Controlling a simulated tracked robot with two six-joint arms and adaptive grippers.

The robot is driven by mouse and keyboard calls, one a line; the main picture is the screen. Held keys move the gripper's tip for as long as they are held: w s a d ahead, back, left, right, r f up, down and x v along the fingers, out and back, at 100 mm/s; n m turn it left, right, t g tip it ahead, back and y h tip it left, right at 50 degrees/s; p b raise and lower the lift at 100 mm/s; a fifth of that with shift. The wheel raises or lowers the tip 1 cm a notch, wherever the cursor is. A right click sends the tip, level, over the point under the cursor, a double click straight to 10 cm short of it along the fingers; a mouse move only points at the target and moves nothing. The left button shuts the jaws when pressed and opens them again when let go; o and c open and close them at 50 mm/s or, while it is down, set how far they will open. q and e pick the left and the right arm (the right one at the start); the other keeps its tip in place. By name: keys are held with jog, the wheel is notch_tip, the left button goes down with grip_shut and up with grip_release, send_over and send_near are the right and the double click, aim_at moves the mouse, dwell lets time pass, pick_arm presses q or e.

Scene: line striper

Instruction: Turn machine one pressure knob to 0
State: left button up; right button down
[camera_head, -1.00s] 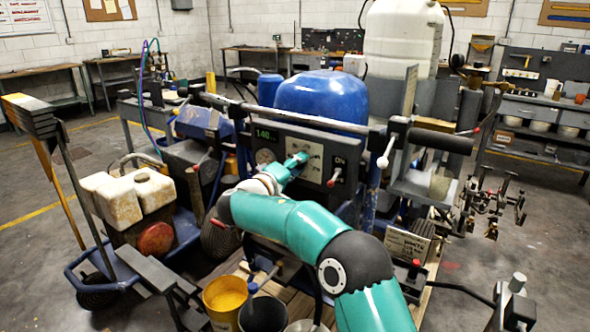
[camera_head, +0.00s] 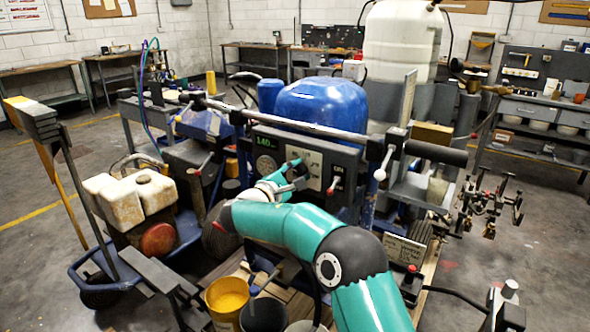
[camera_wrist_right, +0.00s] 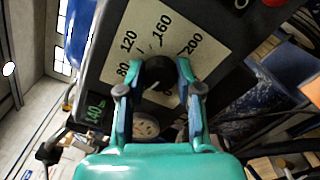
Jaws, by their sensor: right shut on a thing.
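The line striper's control panel (camera_head: 266,141) stands in the middle of the head view, with a green display reading 140. In the right wrist view the black pressure knob (camera_wrist_right: 157,71) sits on a pale dial plate (camera_wrist_right: 205,32) marked 80, 120, 160 and 200. My right gripper (camera_wrist_right: 156,80) has its teal fingertips on both sides of the knob, shut on it. The right gripper (camera_head: 300,176) is also at the panel in the head view, where it hides the knob. The display (camera_wrist_right: 94,112) also shows in the wrist view. My left gripper is not in view.
A blue tank (camera_head: 322,103) sits behind the panel, and a grey handlebar (camera_head: 290,126) runs above it. A lever with a red tip (camera_head: 333,186) is right of the dial plate. A yellow bucket (camera_head: 227,298) and a dark one (camera_head: 264,314) stand in front.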

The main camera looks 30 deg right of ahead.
jog(key=n+p, duration=0.4)
jog(key=n, duration=0.2)
jog(key=shift+d, duration=0.15)
jog(key=n+p, duration=0.2)
jog(key=n, duration=0.1)
jog(key=shift+f+n, duration=0.2)
jog(key=shift+n, duration=0.1)
jog(key=shift+f+n+p, duration=0.15)
jog(key=shift+n+p, duration=0.4)
jog(key=shift+n, duration=0.25)
jog(key=shift+f, duration=0.1)
jog(key=c, duration=1.1)
grip_release()
jog(key=o, duration=0.3)
jog(key=shift+o, duration=0.2)
jog(key=shift+r, duration=0.25)
